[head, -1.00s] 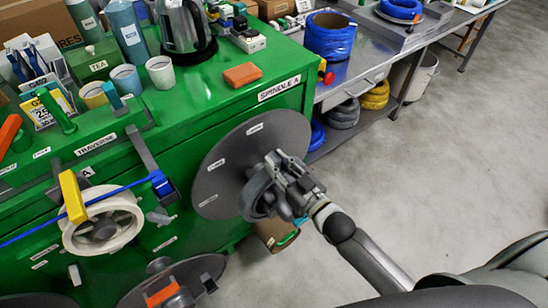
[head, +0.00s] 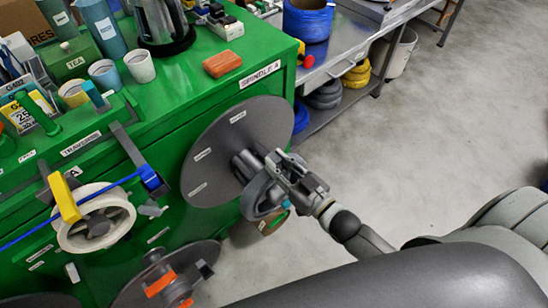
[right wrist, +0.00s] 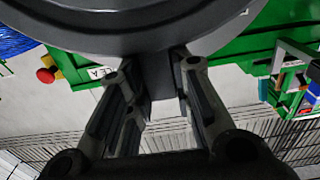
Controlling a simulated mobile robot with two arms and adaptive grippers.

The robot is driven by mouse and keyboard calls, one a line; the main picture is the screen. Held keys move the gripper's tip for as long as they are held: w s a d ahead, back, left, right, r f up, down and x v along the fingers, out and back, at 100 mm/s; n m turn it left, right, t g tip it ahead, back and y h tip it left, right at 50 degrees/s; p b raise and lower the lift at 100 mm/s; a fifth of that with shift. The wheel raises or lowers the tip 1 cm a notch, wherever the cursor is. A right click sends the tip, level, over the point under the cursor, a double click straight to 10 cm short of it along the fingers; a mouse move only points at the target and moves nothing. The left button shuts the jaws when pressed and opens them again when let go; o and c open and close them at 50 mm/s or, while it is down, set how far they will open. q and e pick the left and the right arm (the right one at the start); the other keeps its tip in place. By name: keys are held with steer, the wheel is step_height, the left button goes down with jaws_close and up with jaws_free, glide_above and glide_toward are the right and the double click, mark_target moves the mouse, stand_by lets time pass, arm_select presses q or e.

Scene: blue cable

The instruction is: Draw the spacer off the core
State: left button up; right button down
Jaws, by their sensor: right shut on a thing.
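The spacer is a grey ring (head: 254,204) in front of the large grey disc (head: 214,150) under the SPINDLE A label. The core looks like the short grey stub (head: 243,163) standing out of the disc's middle. A gap shows between ring and disc. I cannot tell whether the core's end is still inside the ring. My right gripper (head: 280,178) is shut on the spacer. In the right wrist view, its fingers (right wrist: 157,82) close on a grey block below a large round grey edge (right wrist: 150,40). My left gripper is not in view.
A white reel (head: 97,222) with a blue cable and yellow clamp is at the left. Another grey disc with an orange clamp (head: 160,284) is below. The green cabinet (head: 190,90) stands behind. The floor (head: 430,130) at the right is clear.

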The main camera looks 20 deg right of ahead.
steer(key=p+v, duration=0.3)
steer(key=v, duration=0.8)
stand_by(0.9)
steer(key=shift+r, duration=0.1)
